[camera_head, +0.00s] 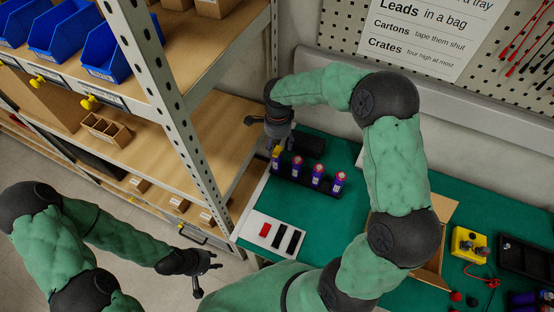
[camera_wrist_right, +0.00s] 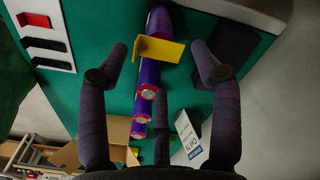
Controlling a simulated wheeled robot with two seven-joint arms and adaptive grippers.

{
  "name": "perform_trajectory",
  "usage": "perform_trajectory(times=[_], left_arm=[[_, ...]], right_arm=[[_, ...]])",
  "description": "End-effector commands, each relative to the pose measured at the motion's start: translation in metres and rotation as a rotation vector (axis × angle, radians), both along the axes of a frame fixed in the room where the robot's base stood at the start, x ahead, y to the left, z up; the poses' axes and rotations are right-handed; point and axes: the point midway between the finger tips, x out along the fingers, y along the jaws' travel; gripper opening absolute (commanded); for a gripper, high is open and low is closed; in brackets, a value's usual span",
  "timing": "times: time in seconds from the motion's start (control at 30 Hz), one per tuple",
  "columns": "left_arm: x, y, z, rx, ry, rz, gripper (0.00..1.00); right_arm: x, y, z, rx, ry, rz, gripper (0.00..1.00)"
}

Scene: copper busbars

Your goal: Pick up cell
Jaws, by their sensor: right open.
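Several purple cells with red-and-white ends stand in a row in a dark rack (camera_head: 306,187) on the green bench; one is a cell (camera_head: 318,173) near the middle. In the right wrist view the row runs downward, with a large cell (camera_wrist_right: 159,20) at the top. A yellow angled piece (camera_wrist_right: 160,51) lies across that end of the row. My right gripper (camera_head: 277,148) is above the row's left end, its fingers (camera_wrist_right: 160,68) spread around the row and holding nothing. My left gripper (camera_head: 208,276) is in front of the shelf, fingers apart and empty.
A white plate (camera_head: 256,246) with one red and two black bars lies at the bench's left edge. The shelf rack's metal post (camera_head: 185,115) stands close on the left. A cardboard box (camera_head: 444,208) and a yellow unit (camera_head: 468,244) are to the right.

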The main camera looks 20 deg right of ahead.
Motion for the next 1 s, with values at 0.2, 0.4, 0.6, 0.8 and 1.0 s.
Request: perform_trajectory(times=[0.2,0.4,0.6,0.8,1.0], left_arm=[[0.000,0.000,-0.006,0.000,0.000,0.000,0.33],[0.000,0.000,-0.011,0.000,-0.001,0.000,0.33],[0.000,0.000,-0.020,0.000,-0.001,0.000,0.33],[0.000,0.000,-0.021,0.000,-0.001,0.000,0.33],[0.000,0.000,-0.021,0.000,-0.001,0.000,0.33]], right_arm=[[0.000,0.000,-0.027,0.000,0.001,-0.001,0.65],[0.000,0.001,-0.042,0.000,0.001,0.000,0.65],[0.000,0.003,-0.070,0.000,0.002,0.000,0.65],[0.001,0.004,-0.078,0.001,-0.001,0.000,0.65],[0.001,0.004,-0.078,0.001,0.000,0.000,0.42]])
